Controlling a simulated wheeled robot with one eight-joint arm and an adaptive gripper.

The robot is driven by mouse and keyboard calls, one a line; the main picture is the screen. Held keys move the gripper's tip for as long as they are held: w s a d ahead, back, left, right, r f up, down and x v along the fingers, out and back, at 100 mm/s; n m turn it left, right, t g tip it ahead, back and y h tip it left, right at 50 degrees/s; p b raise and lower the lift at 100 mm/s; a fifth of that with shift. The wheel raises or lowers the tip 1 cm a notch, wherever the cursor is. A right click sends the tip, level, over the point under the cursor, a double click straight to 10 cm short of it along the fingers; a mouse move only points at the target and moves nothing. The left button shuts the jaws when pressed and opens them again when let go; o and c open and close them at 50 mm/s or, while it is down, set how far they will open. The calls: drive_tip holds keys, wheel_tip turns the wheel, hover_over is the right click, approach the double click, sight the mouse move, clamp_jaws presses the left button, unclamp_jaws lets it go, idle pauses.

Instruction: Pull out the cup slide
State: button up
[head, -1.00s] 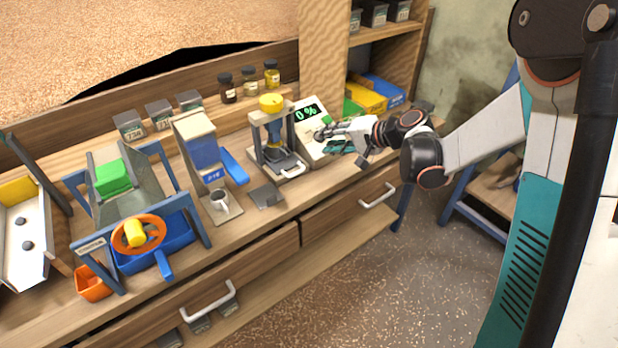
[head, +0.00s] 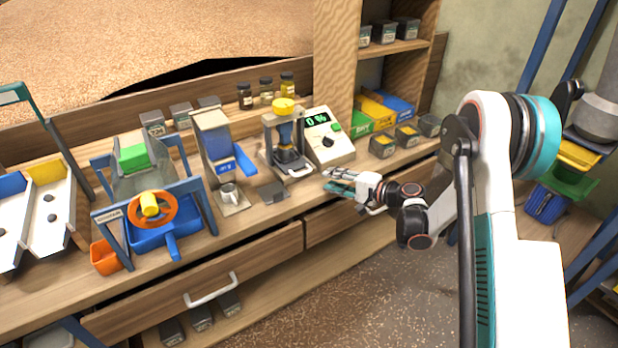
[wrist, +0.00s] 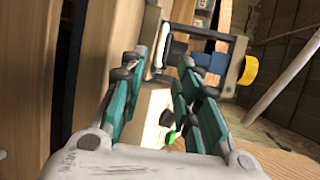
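The press-like device (head: 270,139) with a yellow knob (head: 284,105) stands on the bench. At its base is a slide with a pale handle (head: 299,172) facing the bench's front edge. My gripper (head: 329,180) is to the right of the handle and apart from it, near the front edge. In the wrist view my gripper (wrist: 160,68) has its teal fingers spread, with nothing held. The device's yellow knob (wrist: 248,70) shows sideways beyond the fingers, and the pale handle (wrist: 168,42) shows just past the fingertips.
The display box (head: 327,139) reading 0 % stands right of the device, close behind my gripper. A grey plate (head: 273,192) lies left of the handle.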

sight(306, 173)
drive_tip(key=b+x, duration=0.2)
drive_tip(key=x, duration=0.8)
drive_tip(key=shift+r+b, duration=0.1)
drive_tip(key=shift+b, duration=0.2)
clamp_jaws()
